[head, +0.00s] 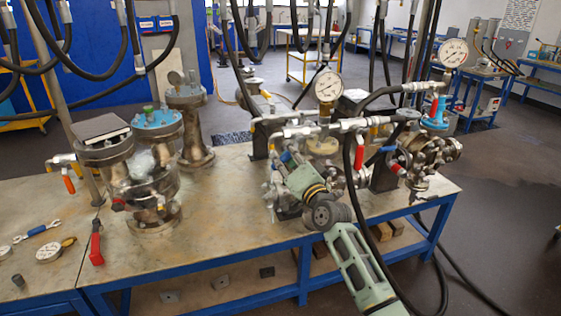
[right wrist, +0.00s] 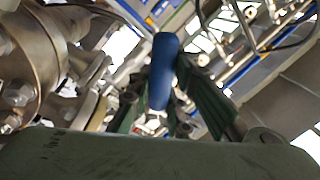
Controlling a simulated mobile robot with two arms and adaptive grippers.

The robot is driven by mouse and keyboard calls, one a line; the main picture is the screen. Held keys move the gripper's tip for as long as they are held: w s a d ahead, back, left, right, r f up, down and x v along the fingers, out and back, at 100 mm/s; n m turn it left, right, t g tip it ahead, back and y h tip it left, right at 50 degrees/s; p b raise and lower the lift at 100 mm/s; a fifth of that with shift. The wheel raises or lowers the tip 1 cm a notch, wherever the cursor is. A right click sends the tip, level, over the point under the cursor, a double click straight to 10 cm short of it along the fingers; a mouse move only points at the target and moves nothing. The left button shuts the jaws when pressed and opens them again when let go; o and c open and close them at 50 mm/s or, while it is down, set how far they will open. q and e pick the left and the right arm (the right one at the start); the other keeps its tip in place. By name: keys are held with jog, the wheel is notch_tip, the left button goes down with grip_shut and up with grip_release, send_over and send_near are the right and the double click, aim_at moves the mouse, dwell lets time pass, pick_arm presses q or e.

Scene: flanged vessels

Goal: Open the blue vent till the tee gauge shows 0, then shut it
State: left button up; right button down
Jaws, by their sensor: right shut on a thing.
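My right gripper (head: 287,166) reaches in over the front of the bench, among the pipework of the middle vessel. It is shut on the blue vent handle (head: 285,156). In the right wrist view the blue handle (right wrist: 163,70) stands upright between the green fingers (right wrist: 165,105). The handle's valve body is mostly hidden by the gripper. A white round gauge (head: 327,85) stands on the pipe tee above and right of the gripper; its needle is too small to read. A second gauge (head: 453,52) stands further right. My left gripper is not in view.
Red-handled valves (head: 359,152) and hoses crowd the pipework right of my gripper. A glass-walled vessel (head: 150,180) stands on the left of the bench (head: 225,225). The bench's front middle is clear.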

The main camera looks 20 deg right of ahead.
jog(key=shift+a+r+m+p, duration=0.2)
jog(key=shift+a+m+p, duration=0.1)
jog(key=shift+m, duration=0.3)
jog(key=shift+a+r+m+p, duration=0.15)
jog(key=shift+m+p, duration=0.1)
jog(key=shift+m, duration=0.35)
jog(key=shift+a+r+m+h+p, duration=0.1)
jog(key=shift+r+m+h+p, duration=0.15)
jog(key=shift+m, duration=0.35)
jog(key=m, duration=0.1)
jog(key=r+m+p, duration=0.1)
jog(key=shift+a+m+h+p, duration=0.2)
jog(key=shift+m+h+p, duration=0.1)
jog(key=shift+m+h, duration=0.1)
jog(key=shift+r+m+t+p, duration=0.3)
jog(key=shift+r+m+p, duration=0.05)
jog(key=shift+m, duration=0.35)
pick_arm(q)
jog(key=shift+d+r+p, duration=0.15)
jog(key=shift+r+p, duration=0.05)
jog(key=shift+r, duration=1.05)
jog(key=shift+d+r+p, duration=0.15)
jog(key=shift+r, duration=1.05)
pick_arm(e)
jog(key=shift+r+m+h, duration=0.25)
jog(key=shift+m+h, duration=0.2)
jog(key=shift+m, duration=0.25)
